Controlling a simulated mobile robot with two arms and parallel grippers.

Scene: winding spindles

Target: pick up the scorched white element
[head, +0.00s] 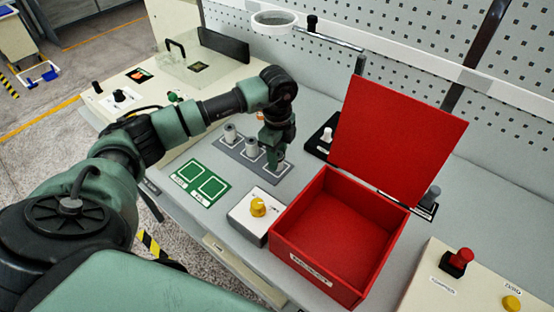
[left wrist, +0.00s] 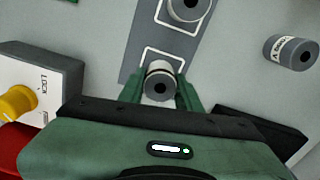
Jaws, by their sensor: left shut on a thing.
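My left gripper (head: 278,160) points down at the near right end of a grey tray (head: 289,167). It is shut on a pale cylindrical element (left wrist: 160,82), with a green finger on each side. The element has a brownish band and a dark hole in its end. It sits over the outlined end slot of the tray, which also shows in the left wrist view (left wrist: 137,52); I cannot tell whether it still touches the tray. Two other grey-white elements, one at the far end (head: 230,132) and one in the middle (head: 251,146), stand on the tray. My right gripper is out of view.
A red box (head: 345,212) with its lid raised stands open and empty at right. A white box with a yellow knob (head: 258,207) is close to the gripper. A labelled grey cylinder (left wrist: 291,52) lies off the tray. A green mat (head: 201,184) is at left.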

